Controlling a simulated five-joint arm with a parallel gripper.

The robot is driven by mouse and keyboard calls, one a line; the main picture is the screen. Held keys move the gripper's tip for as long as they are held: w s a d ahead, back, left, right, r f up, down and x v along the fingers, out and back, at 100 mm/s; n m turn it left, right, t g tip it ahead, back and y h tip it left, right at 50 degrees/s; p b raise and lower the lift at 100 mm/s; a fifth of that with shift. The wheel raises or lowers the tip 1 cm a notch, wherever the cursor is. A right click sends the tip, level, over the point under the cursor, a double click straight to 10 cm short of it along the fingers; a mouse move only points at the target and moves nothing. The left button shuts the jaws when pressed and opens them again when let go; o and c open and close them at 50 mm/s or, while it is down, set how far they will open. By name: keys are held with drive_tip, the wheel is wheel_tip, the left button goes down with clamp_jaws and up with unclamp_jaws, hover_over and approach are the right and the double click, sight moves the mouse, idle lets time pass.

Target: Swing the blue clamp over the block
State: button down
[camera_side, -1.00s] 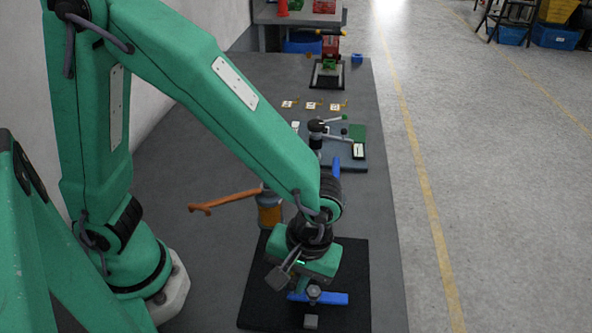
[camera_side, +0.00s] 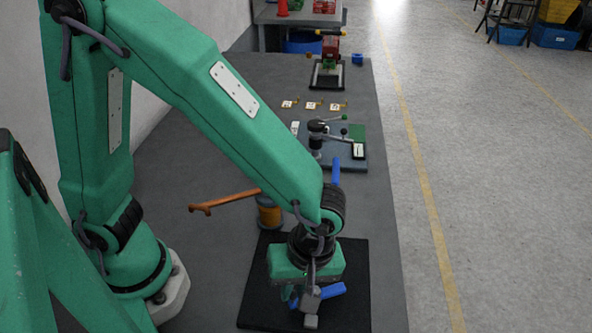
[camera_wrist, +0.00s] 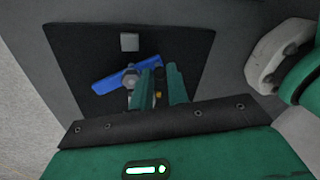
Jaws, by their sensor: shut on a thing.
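The blue clamp (camera_side: 331,290) is a flat bar lying slantwise on a black mat, partly hidden by my wrist in the side view. In the wrist view the clamp (camera_wrist: 109,82) has a grey bolt at its middle. A small grey block (camera_side: 311,322) stands on the mat, also seen in the wrist view (camera_wrist: 129,42). No part of the bar is over the block; its right end in the wrist view is the nearer one. My gripper (camera_wrist: 161,77) is shut on that end, its green fingers hiding part of it. In the side view my gripper (camera_side: 289,296) shows only partly.
The black mat (camera_side: 262,290) lies on the grey bench. The mat's front right part is clear.

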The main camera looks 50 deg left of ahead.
drive_tip(key=shift+w+d, duration=0.1)
drive_tip(key=shift+w, duration=0.05)
drive_tip(key=c, duration=1.6)
unclamp_jaws()
drive_tip(key=shift+c, duration=0.2)
drive_tip(key=shift+r, duration=0.1)
wheel_tip(320, 180, up, 8)
drive_tip(key=shift+w+d+f, duration=0.2)
drive_tip(key=shift+w+d, duration=0.25)
